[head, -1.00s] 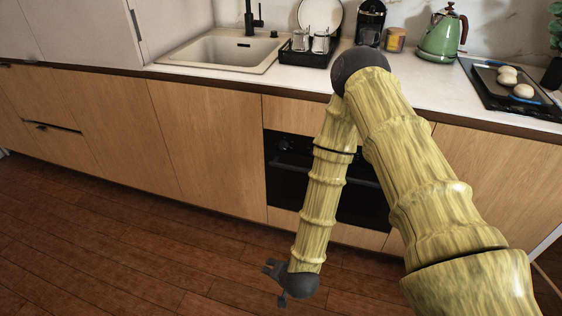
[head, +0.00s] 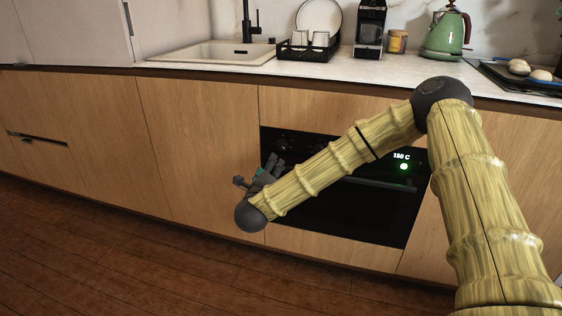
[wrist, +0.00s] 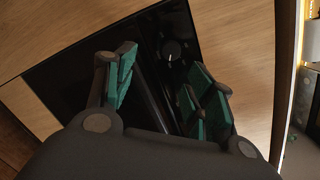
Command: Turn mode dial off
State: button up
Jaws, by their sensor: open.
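The black oven (head: 330,215) is built into the wooden cabinets. Its panel has a lit temperature readout (head: 401,156) and a glowing green light (head: 403,167) at the right. A dark dial (head: 283,145) is at the panel's left; my forearm hides part of the panel. My gripper (head: 257,171) is open and empty, in front of the oven's left edge and below that dial. In the wrist view, a round black dial (wrist: 171,49) with a white mark lies beyond the open green-padded fingers (wrist: 158,78), apart from them. I cannot tell which dial sets the mode.
The oven handle (head: 385,183) runs across the door below the panel. The counter (head: 200,70) above holds a sink (head: 215,54), dish rack (head: 308,52), coffee machine (head: 370,28) and green kettle (head: 446,33). The wooden floor (head: 130,260) in front is clear.

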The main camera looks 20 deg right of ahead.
aim_at(281, 146)
jog(key=shift+m+h, duration=0.5)
jog(key=shift+m, duration=0.3)
jog(key=b+x, duration=0.1)
jog(key=x, duration=0.3)
jog(key=r+b+x, duration=0.1)
jog(key=x, duration=0.3)
jog(key=b+x, duration=0.1)
jog(key=x, duration=0.3)
jog(key=shift+s+d+r, duration=0.15)
jog(key=shift+s+d, duration=0.05)
jog(key=shift+d, duration=0.15)
jog(key=shift+c, duration=0.2)
jog(key=c, duration=1)
